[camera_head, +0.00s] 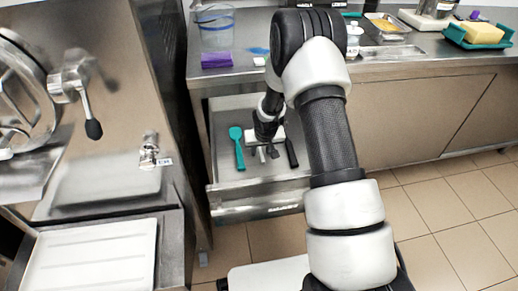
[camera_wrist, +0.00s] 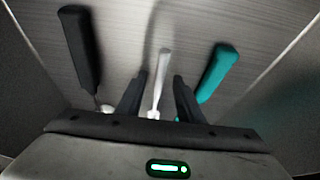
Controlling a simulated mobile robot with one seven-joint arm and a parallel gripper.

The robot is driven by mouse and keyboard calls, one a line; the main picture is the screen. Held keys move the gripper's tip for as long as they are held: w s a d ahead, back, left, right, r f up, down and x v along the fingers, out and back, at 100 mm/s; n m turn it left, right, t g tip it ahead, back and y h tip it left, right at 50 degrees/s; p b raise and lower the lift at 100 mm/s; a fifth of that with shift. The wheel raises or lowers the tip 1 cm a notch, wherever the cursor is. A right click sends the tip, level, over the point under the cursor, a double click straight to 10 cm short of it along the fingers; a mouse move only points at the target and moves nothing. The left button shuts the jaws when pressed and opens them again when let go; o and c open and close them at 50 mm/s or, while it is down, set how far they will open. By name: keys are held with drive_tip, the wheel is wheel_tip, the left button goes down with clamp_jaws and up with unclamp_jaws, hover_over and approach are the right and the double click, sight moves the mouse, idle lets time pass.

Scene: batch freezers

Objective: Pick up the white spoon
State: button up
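A pale white-grey utensil handle (camera_wrist: 161,72), seemingly the white spoon, lies in the open drawer (camera_head: 258,208). It runs between the two dark fingers of my gripper (camera_wrist: 158,78) in the wrist view. The fingers are open, with a gap on each side of the handle. Its lower end is partly hidden by my gripper body, so I cannot see the spoon's bowl clearly. In the head view my gripper reaches down into the drawer and hides much of the utensil.
In the drawer, a teal utensil (camera_wrist: 218,70) and a black-handled one (camera_wrist: 79,45) lie on either side. The counter above holds a clear container (camera_head: 215,30), a purple block (camera_head: 216,61) and a teal tray (camera_head: 478,40). A metal machine stands at the left.

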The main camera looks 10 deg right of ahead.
clamp_jaws()
drive_tip(key=shift+r, duration=0.1)
